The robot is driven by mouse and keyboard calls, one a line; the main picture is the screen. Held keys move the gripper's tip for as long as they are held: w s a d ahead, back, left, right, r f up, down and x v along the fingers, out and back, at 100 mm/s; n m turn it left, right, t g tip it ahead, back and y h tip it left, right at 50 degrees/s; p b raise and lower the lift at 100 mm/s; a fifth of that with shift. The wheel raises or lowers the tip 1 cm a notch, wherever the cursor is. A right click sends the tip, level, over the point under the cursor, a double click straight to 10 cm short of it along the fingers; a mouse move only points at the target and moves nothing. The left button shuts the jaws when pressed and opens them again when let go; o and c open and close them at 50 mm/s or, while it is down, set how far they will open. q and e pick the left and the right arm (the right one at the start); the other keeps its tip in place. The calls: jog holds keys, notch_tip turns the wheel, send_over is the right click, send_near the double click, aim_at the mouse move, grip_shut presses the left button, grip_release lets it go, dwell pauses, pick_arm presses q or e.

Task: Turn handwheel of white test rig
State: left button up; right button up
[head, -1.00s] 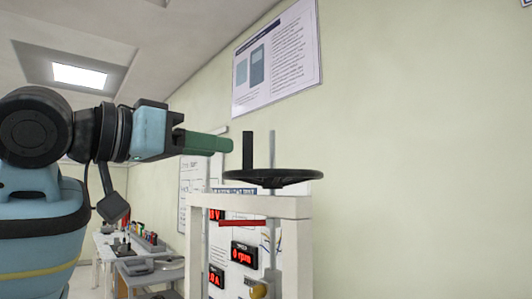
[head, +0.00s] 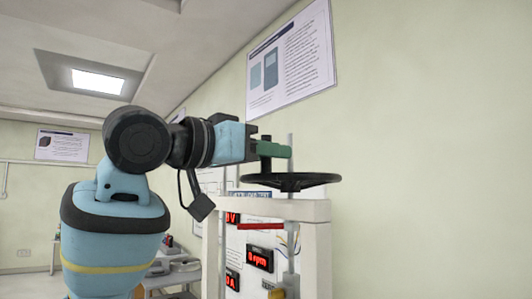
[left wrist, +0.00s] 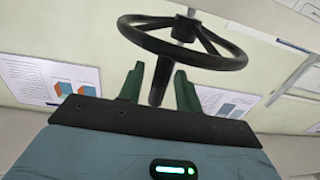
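The white test rig (head: 318,213) stands right of centre in the head view, with a black handwheel (head: 307,181) lying flat on top. The handwheel also shows in the left wrist view (left wrist: 222,62), with its upright black handle (left wrist: 160,82). My left gripper (head: 277,150) is over the near-left part of the wheel in the head view. In the left wrist view its green fingers (left wrist: 158,85) are open, with the handle between them and gaps visible on both sides. In the head view the fingers mostly hide the handle. My right gripper is not in view.
A thin metal rod (head: 291,143) rises behind the wheel. The rig has red displays (head: 260,258) and a red bar (head: 260,226). A wall with a poster (head: 290,62) is behind. A bench (head: 172,275) stands low at the left. The space right of the rig looks clear.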

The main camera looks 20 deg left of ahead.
pick_arm(q)
grip_shut()
jog(key=shift+d, duration=0.1)
dwell(0.4)
